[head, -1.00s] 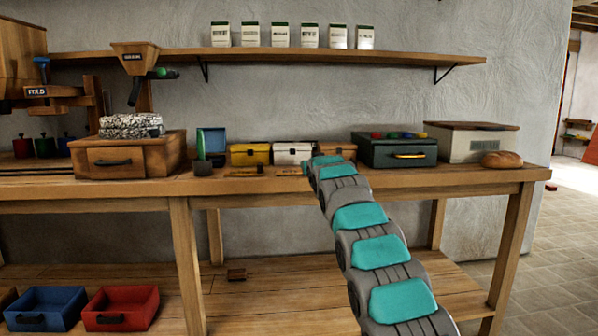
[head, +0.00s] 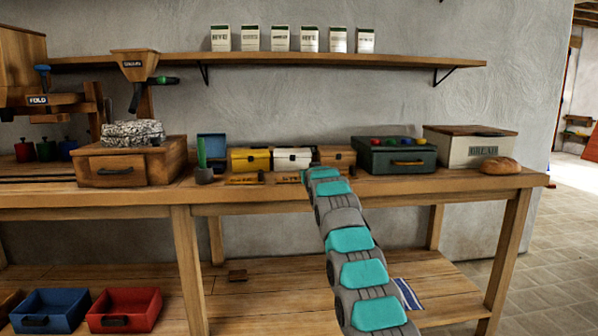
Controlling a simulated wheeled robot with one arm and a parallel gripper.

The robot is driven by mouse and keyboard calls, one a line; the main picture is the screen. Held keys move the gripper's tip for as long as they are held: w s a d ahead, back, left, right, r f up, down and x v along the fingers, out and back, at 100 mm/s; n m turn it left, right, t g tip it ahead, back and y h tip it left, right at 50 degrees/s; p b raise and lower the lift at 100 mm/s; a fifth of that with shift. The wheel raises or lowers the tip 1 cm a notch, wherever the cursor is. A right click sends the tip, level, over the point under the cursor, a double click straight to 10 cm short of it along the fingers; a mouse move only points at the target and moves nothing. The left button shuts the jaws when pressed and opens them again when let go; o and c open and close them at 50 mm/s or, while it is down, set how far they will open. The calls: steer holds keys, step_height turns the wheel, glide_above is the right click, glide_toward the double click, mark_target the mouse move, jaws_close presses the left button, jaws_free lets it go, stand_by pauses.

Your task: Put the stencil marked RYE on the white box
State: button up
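The white box (head: 293,160) stands closed on the bench, between a yellow box (head: 250,160) and a brown wooden box (head: 338,159). Two flat stencil-like plates lie on the bench in front of the boxes: one before the yellow box (head: 244,179) and one before the white box (head: 287,178). Their lettering is too small to read, so I cannot tell which is marked RYE. My gripper (head: 305,176) is at the bench just right of the plate before the white box. My arm hides its fingers and anything between them.
A dark green case (head: 394,158) with coloured knobs, a bread box (head: 467,150) and a loaf (head: 502,164) stand to the right. A shelf (head: 270,58) hangs above.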

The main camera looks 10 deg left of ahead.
steer(key=shift+w+a+f, duration=0.1)
steer(key=shift+w, duration=0.25)
jaws_close()
stand_by(0.3)
stand_by(1.0)
